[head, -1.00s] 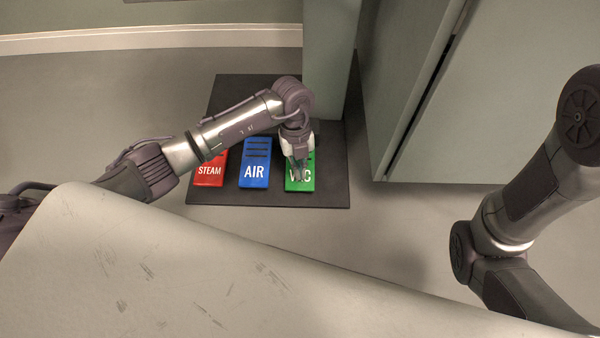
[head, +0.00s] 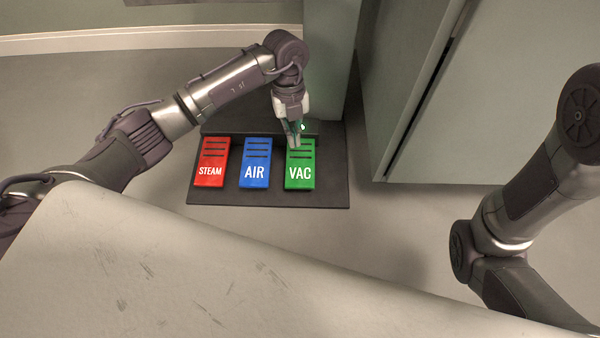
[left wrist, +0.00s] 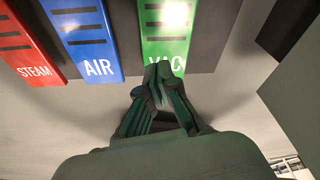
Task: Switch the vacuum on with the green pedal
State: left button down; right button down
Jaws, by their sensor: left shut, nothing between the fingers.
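The green pedal labelled VAC (head: 300,176) is the rightmost of three pedals on a dark floor mat (head: 335,190). My left gripper (head: 296,142) is shut and empty, fingers pointing down at the far end of the green pedal. It appears raised above the pedal, though the exact gap is hard to judge. In the left wrist view, the shut fingertips (left wrist: 163,70) overlap the lower part of the green pedal (left wrist: 165,25) and partly cover its label. My right gripper is out of view.
The blue AIR pedal (head: 255,172) and the red STEAM pedal (head: 211,174) sit to the left of the green one. A grey-green post (head: 330,60) stands behind the mat, and a cabinet (head: 440,150) stands to the right. A worn pale surface (head: 200,270) fills the foreground.

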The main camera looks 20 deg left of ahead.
pick_arm(q)
jog(key=v, duration=0.4)
jog(key=shift+w+r, duration=0.1)
jog(key=shift+r, duration=0.3)
